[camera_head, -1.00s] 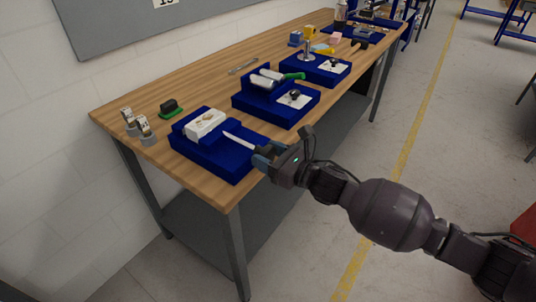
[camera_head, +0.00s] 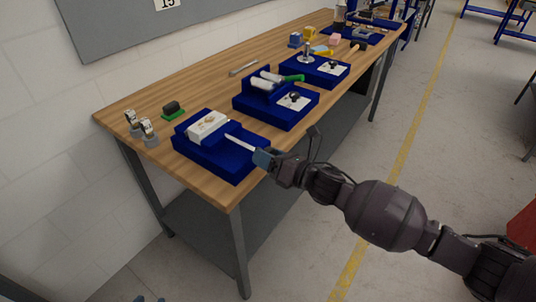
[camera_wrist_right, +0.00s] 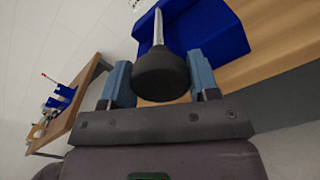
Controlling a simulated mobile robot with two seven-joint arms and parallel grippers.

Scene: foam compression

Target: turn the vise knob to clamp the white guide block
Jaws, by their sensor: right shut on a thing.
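The blue vise (camera_head: 215,165) sits at the near end of the workbench. The white guide block (camera_head: 203,131) lies in its raised back part, with small tan marks on top. A pale screw rod (camera_head: 240,142) runs from the vise toward my right gripper (camera_head: 262,158). In the right wrist view the dark round vise knob (camera_wrist_right: 160,78) sits between the two blue-grey fingers of my right gripper (camera_wrist_right: 160,88), which is shut on it. In the head view the fingers hide the knob. A small blue-grey bit at the bottom edge may be my left gripper (camera_head: 150,299).
Two small grey holders (camera_head: 149,134) with tags and a dark piece on a green base (camera_head: 173,109) stand near the vise. More blue fixtures (camera_head: 285,110) line the wooden bench (camera_head: 150,95) farther back. The floor to the right is open.

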